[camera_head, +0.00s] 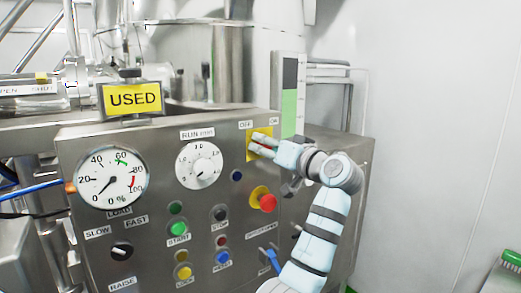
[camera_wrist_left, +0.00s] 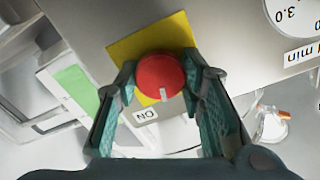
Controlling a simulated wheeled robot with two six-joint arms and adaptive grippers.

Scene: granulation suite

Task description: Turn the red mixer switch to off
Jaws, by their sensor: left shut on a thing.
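The red mixer switch (camera_wrist_left: 160,76) is a round red knob on a yellow square plate (camera_wrist_left: 182,27). In the left wrist view, its white mark is at the knob's lower edge, on the side of the ON label (camera_wrist_left: 146,114). My left gripper (camera_wrist_left: 162,88) has a green-padded finger on each side of the knob and is shut on it. In the head view my left gripper (camera_head: 260,147) reaches the yellow plate (camera_head: 254,138) at the panel's upper right and mostly hides the knob. The OFF label (camera_head: 245,125) shows above the plate. My right gripper is not in view.
The steel panel also carries a round gauge (camera_head: 111,179), a white timer dial (camera_head: 199,165), a red emergency button (camera_head: 267,202), a green start button (camera_head: 179,228) and other buttons. A yellow USED sign (camera_head: 133,99) stands on top. A plain wall (camera_head: 440,130) lies to the right.

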